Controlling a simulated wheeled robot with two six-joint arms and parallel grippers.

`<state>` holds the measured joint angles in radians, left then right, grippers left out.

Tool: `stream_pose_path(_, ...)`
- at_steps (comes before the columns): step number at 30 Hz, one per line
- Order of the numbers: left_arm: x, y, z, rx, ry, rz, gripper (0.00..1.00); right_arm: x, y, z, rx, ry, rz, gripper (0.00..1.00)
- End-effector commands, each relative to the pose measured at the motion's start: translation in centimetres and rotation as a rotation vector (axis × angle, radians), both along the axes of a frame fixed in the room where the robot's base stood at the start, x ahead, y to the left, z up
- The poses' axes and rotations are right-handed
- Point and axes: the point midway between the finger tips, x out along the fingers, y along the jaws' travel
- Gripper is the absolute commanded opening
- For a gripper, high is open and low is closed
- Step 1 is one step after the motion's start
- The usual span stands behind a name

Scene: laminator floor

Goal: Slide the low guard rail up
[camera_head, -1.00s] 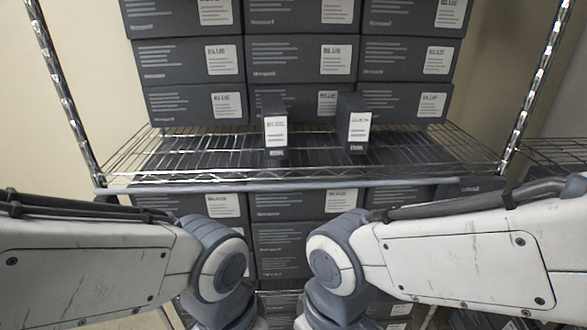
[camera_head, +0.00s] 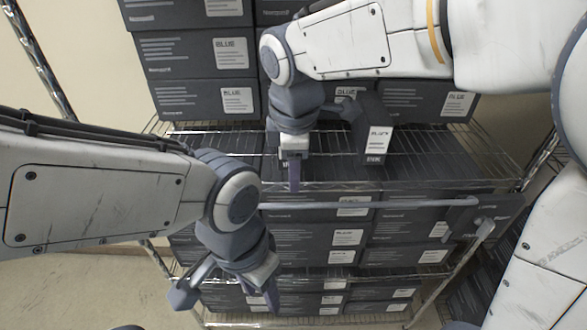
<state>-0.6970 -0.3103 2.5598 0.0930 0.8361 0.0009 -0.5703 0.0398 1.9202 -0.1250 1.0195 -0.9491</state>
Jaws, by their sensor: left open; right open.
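The low guard rail (camera_head: 410,203) is a thin grey bar across the front of the wire shelf, just below its front edge. Its left part is hidden behind my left arm. My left gripper (camera_head: 228,295) is open and empty, below the rail, in front of the lower boxes. My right gripper (camera_head: 318,153) is open, with one purple finger pointing down above the rail in the picture.
Large dark boxes labelled BLUE (camera_head: 200,97) are stacked behind and below. A chrome post (camera_head: 40,60) rises at the left. Bare floor (camera_head: 80,295) shows at lower left.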

Motion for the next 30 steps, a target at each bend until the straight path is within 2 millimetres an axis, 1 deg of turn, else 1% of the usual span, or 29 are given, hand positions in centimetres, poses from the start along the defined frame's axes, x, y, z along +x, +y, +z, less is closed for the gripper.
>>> stream_pose_path(1,0.0,0.0,0.0,0.001,0.001,0.0,0.47,0.0,-0.1,-0.9,-0.003,0.005,-0.001,0.47)
stream_pose_path(9,0.0,0.0,0.6,0.001,0.001,0.0,0.47,0.9,-0.1,-5.9,-0.002,0.008,-0.004,0.47)
stream_pose_path(12,0.0,0.0,0.7,0.001,0.001,0.0,0.47,1.2,-0.1,-7.4,-0.001,0.007,-0.003,0.47)
stream_pose_path(15,0.0,0.0,0.8,0.001,0.001,0.0,0.47,1.5,0.0,-8.6,0.0,0.005,-0.003,0.47)
stream_pose_path(20,0.0,0.0,0.9,0.001,0.001,0.001,0.47,1.7,0.0,-9.4,0.002,0.002,-0.004,0.47)
stream_pose_path(27,0.0,0.0,0.9,0.001,0.001,0.0,0.47,1.7,0.0,-9.5,0.002,0.002,-0.004,0.47)
stream_pose_path(28,0.0,0.0,0.9,0.001,0.001,0.0,0.47,1.7,0.0,-9.5,0.002,0.002,-0.004,0.43)
stream_pose_path(29,0.0,0.0,0.9,0.001,0.001,0.0,0.47,1.7,0.0,-9.5,0.002,0.002,-0.004,0.32)
stream_pose_path(30,0.0,0.0,0.9,0.001,0.001,0.0,0.47,1.7,0.0,-9.5,0.002,0.002,-0.004,0.16)
